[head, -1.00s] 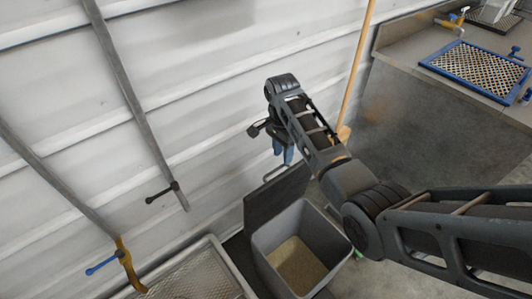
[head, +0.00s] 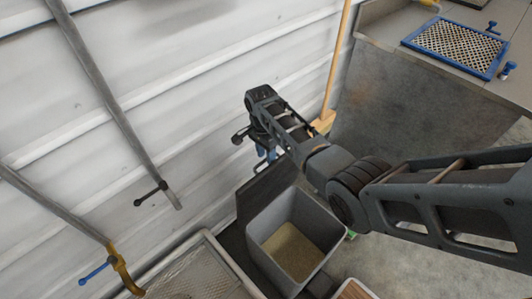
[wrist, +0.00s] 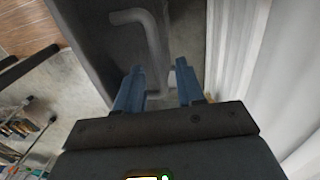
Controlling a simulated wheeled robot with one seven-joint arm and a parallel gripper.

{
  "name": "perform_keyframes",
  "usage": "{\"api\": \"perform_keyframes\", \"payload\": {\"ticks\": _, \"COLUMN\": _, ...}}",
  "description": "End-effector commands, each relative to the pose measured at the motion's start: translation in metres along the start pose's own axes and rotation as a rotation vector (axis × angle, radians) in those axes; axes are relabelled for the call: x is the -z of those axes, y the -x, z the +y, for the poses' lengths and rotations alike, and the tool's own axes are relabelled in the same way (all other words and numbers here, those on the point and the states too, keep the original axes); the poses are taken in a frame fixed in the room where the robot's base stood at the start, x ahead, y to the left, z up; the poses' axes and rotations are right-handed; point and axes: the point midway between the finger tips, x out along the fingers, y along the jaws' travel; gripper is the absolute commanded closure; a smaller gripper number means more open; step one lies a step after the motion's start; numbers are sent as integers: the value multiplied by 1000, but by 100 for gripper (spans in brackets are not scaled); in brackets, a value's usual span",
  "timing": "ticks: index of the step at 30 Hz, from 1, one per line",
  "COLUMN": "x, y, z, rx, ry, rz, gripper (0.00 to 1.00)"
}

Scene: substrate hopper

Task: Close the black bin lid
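The grey bin (head: 255,228) stands on the floor by the wall, open at the top, with tan granular material inside. Its dark lid (head: 262,194) is raised, standing up on the wall side of the bin. In the wrist view, a bent grey handle (wrist: 152,38) shows in front of the dark lid (wrist: 85,30). My gripper (head: 264,162) is at the lid's upper edge. In the wrist view, its two blue fingers (wrist: 158,88) are apart, with the lower part of the handle between them in the picture. I cannot tell whether they touch it.
The white corrugated wall (head: 180,75) is close behind the lid. A metal mesh tray (head: 185,275) lies left of the bin. A broom (head: 338,65) leans on the wall. A counter with a blue-framed mesh screen (head: 456,48) is at the upper right.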

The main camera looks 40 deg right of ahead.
Motion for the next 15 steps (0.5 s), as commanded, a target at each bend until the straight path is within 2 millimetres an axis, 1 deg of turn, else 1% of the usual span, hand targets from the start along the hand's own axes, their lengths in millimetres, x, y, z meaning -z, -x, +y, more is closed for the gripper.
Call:
{"api": "perform_keyframes", "payload": {"ticks": 5, "x": 0, "y": 0, "z": 0, "rx": 0, "ry": 0, "rz": 0, "gripper": 62}}
{"api": "perform_keyframes", "payload": {"ticks": 15, "x": 0, "y": 0, "z": 0, "rx": 0, "ry": 0, "rz": 0, "gripper": 94}}
